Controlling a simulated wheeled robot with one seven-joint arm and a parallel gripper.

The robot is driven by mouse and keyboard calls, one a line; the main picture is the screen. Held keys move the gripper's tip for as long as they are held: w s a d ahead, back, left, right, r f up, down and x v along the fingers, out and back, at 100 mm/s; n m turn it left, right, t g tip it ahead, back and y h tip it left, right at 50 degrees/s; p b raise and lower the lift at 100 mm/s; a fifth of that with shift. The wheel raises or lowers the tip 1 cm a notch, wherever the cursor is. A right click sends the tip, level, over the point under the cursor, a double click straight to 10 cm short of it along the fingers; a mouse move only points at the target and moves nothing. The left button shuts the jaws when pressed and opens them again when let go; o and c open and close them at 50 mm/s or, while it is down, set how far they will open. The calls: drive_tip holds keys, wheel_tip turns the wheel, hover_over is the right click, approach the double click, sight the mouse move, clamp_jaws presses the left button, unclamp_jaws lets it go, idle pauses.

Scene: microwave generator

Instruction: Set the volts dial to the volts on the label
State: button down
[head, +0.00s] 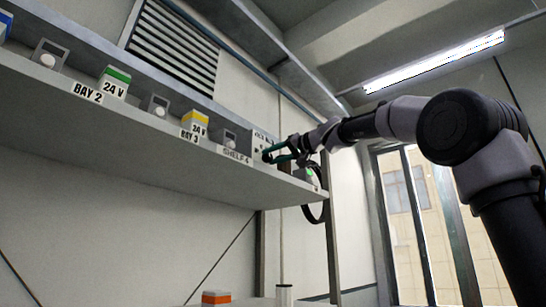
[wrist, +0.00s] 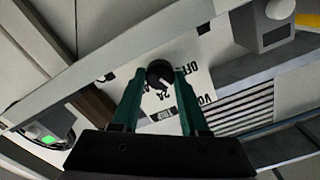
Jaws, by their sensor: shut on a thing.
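The volts dial (wrist: 158,72) is a round black knob with a white mark, on a white panel (wrist: 199,52) printed with OFF, 24 and part of VOLTS. My gripper (wrist: 160,76) has its two green fingers closed on the knob's sides. In the head view my gripper (head: 271,154) is at the panel (head: 258,141) at the right end of the shelf, and its fingers hide the knob. A green-topped box (head: 115,83) and a yellow-topped box (head: 194,124) on the shelf both read 24 V. The dial's exact setting is hard to read.
The long shelf (head: 150,150) carries tags BAY 2 (head: 88,92), BAY 3 (head: 189,135) and SHELF 4 (head: 236,156), with several small grey units having white knobs. A device with a green light (head: 313,177) sits right of the panel. Open room lies below the shelf.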

drive_tip(key=m, duration=0.4)
drive_tip(key=shift+m, duration=0.3)
drive_tip(key=shift+f+m, duration=0.1)
drive_tip(key=shift+m, duration=1.9)
drive_tip(key=shift+c, duration=2.1)
unclamp_jaws()
